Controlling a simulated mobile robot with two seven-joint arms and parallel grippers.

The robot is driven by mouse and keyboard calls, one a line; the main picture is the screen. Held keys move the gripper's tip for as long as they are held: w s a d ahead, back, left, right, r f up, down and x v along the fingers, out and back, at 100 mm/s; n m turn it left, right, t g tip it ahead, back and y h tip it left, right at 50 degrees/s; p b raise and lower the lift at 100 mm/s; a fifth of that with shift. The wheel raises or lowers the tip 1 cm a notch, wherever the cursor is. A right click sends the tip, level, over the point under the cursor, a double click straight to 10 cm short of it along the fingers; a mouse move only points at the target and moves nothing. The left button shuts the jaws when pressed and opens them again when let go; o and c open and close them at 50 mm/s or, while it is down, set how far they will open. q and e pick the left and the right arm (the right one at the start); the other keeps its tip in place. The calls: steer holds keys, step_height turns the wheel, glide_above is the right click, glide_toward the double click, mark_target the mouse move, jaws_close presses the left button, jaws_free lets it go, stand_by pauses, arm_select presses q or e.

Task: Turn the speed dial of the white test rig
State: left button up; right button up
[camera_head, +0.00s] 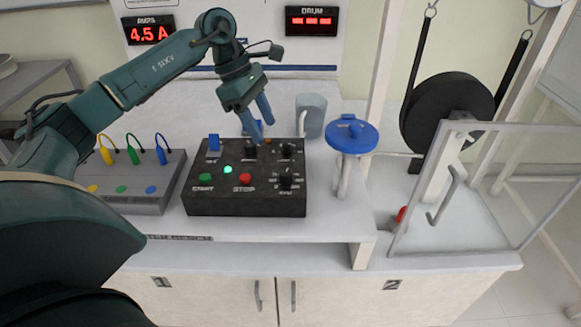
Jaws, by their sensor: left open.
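A black control box (222,199) sits on the white rig's bench. It carries several black dials: one at the back left (250,152), one at the back right (287,150) and one at the front right (286,179) with marks around it. The labels are too small to read, so I cannot tell for sure which one is the speed dial. My left gripper (265,129) is open, pointing down over the back edge of the box, close to the back left dial. Whether it touches anything is unclear. My right gripper is out of view.
A grey mug (312,116) and a blue handwheel (352,137) stand close by. A clear guard (470,190) fronts the black drum (447,110).

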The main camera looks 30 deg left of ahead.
mark_target(286, 172)
arm_select(q)
steer(key=x, duration=1.2)
steer(key=shift+s+d, duration=0.1)
steer(key=shift+d, duration=0.1)
steer(key=shift+c, duration=0.4)
steer(key=c, duration=0.9)
